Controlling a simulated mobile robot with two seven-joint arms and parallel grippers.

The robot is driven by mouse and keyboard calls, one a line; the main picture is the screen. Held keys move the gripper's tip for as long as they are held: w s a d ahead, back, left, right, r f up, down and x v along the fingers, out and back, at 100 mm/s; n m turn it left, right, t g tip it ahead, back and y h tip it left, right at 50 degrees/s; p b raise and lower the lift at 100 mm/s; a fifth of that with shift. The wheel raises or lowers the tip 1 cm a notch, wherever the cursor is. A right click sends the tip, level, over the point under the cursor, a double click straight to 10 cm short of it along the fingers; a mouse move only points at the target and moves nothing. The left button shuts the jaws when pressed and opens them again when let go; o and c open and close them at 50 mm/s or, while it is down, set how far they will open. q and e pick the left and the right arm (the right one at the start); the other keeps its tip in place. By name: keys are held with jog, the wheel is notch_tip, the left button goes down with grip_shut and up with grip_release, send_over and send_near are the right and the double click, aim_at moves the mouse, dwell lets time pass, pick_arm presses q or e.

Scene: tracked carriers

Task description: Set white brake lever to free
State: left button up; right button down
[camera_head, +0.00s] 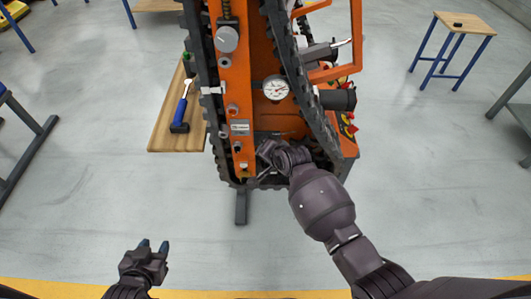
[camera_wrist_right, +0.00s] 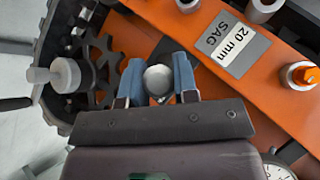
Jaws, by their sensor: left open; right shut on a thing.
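My right gripper (camera_wrist_right: 158,82) is shut on a pale round knob (camera_wrist_right: 159,79), which looks like the end of the white brake lever. The blue fingers stand on either side of the knob, in front of a dark sprocket (camera_wrist_right: 98,68). In the head view my right gripper (camera_head: 266,152) reaches into the lower end of the orange tracked carrier (camera_head: 262,50). The lever's shaft and set position are hidden there by the gripper. My left gripper (camera_head: 154,246) is open and empty above the floor at lower left, away from the carrier.
A "20 mm SAG" plate (camera_wrist_right: 232,45) is beside the right gripper. A pale grey knob (camera_wrist_right: 62,76) is at the left. A dial gauge (camera_head: 276,88) sits on the carrier. A blue-handled tool (camera_head: 181,112) lies on a wooden board (camera_head: 165,136). The floor around my left gripper is clear.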

pick_arm(q)
jog(key=shift+w+r+p, duration=0.2)
jog(key=shift+r+p, duration=0.25)
jog(key=shift+r, duration=0.3)
jog(key=shift+w+r+p, duration=0.25)
jog(key=shift+r+p, duration=0.15)
jog(key=shift+r, duration=0.4)
jog(key=shift+w+r+p, duration=0.2)
jog(key=shift+r+p, duration=0.25)
jog(key=shift+r, duration=0.3)
pick_arm(e)
jog(key=shift+w+r+g, duration=0.2)
jog(key=shift+r+g, duration=0.4)
jog(key=shift+g, duration=0.4)
jog(key=c, duration=0.9)
grip_release()
pick_arm(q)
jog(key=shift+s+f, duration=0.2)
jog(key=shift+s, duration=0.05)
jog(key=shift+s+r+p, duration=0.1)
jog(key=shift+r+p, duration=0.7)
jog(key=shift+p, duration=0.2)
pick_arm(e)
jog(key=v, duration=1)
jog(key=shift+s+d+r, duration=0.15)
jog(key=shift+s+r, duration=0.05)
jog(key=shift+r, duration=0.1)
